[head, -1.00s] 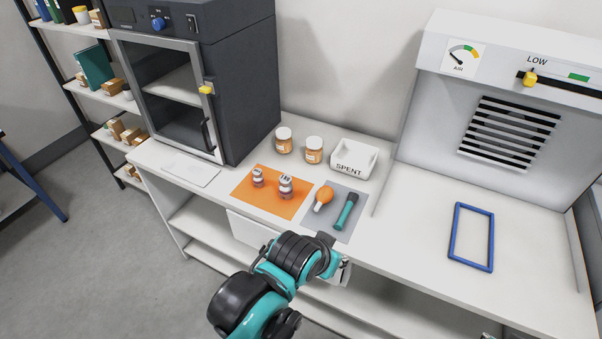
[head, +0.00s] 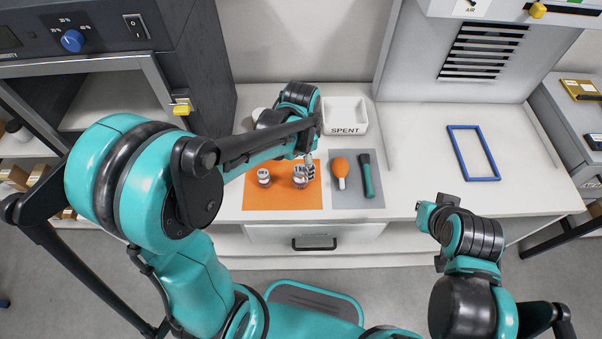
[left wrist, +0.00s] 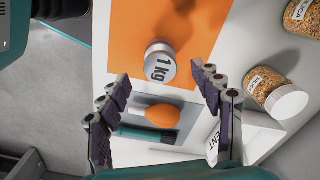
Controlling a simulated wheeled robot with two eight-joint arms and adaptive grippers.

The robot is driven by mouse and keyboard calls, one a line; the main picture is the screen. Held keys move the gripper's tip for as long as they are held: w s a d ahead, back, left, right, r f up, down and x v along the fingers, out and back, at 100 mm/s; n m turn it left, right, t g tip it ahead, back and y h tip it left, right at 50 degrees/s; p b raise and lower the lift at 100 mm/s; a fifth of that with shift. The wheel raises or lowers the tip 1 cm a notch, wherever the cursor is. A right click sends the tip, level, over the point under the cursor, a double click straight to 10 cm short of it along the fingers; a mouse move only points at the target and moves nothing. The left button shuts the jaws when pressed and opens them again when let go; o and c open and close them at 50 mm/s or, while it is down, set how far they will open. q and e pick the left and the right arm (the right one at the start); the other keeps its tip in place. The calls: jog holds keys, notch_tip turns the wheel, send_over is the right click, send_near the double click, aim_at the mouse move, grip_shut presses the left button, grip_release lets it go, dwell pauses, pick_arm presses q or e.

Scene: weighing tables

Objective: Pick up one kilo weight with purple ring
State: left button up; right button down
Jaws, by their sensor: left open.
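Two small silvery weights stand on the orange mat (head: 285,200) in the head view, the left one (head: 263,176) and the right one (head: 299,178). My left gripper (head: 309,166) is at the right weight, partly overlapping it in the picture. In the left wrist view, a weight marked 1 kg (left wrist: 160,62) stands on the orange mat (left wrist: 125,25), beyond the open, empty fingers of my left gripper (left wrist: 160,76). I cannot make out a ring colour clearly. My right gripper (head: 428,216) is at the front right of the table, its fingers unclear.
A grey mat (head: 350,199) holds an orange bulb (head: 340,166) and a teal-handled tool (head: 367,178). A white SPENT tray (head: 346,113) stands behind. Labelled jars (left wrist: 266,82) show in the left wrist view. A blue frame (head: 474,153) lies on the clear right side.

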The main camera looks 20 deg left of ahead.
aim_at(301, 169)
pick_arm(q)
notch_tip(301, 169, down, 3)
jog(key=shift+a+r+b, duration=0.1)
jog(key=shift+a+b, duration=0.05)
jog(key=shift+b, duration=0.4)
jog(key=shift+f, duration=0.35)
notch_tip(301, 169, down, 4)
jog(key=shift+r+b, duration=0.15)
jog(key=shift+b, duration=0.85)
jog(key=shift+f, duration=0.45)
jog(key=shift+r, duration=0.1)
jog(key=shift+c, duration=0.5)
grip_shut()
